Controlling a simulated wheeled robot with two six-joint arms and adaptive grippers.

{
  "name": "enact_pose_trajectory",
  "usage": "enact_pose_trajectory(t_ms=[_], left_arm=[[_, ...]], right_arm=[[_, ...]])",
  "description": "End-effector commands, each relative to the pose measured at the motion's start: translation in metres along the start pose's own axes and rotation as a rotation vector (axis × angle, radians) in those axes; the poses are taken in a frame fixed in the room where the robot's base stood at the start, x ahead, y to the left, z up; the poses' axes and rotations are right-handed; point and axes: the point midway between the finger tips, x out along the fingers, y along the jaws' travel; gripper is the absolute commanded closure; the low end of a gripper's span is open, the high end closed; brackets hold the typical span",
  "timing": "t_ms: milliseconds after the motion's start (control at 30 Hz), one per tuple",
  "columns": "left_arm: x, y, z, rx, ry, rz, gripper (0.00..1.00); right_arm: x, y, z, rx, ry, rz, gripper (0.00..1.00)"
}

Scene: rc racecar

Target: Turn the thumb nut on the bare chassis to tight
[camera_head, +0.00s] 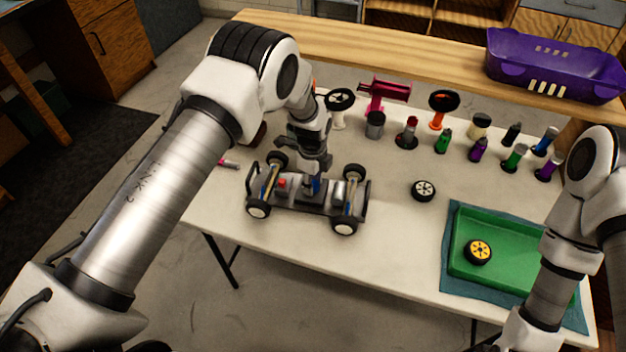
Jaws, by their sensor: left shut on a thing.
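The bare chassis (290,202) stands on its wheels on the white table, left of the middle, with no body shell on it. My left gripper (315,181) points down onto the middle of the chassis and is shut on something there. What it holds is hidden by the fingers; the thumb nut cannot be made out. A blue part shows at the fingertips and a small red part (282,183) sits on the chassis left of them. My right arm stands at the right edge; its gripper is not in view.
A loose wheel (423,190) lies right of the chassis. A green tray (498,271) with a yellow-hubbed wheel (478,252) sits on a teal mat. Several bottles and a pink tool (384,92) stand behind. A purple basket (553,68) is on the back shelf.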

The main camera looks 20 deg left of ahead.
Motion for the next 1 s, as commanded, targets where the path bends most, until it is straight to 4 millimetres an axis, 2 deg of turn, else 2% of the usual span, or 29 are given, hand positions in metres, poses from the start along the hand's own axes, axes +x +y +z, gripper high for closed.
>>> enact_pose_trajectory(t_ms=[300, 500, 1000], left_arm=[[0.0019, 0.0028, 0.0, 0.277, 0.002, 0.007, 0.99], [0.0018, 0.0024, 0.0001, 0.402, 0.002, 0.006, 0.99], [0.002, 0.0019, 0.0002, 0.503, 0.002, 0.005, 0.99]], right_arm=[[-0.006, 0.0, 0.0, 0.0, 0.0, 0.0, 0.6], [-0.0082, -0.0001, 0.0, 0.0, 0.0, 0.0, 0.6], [-0.0096, -0.0001, 0.0, 0.0, 0.0, 0.0, 0.6]])
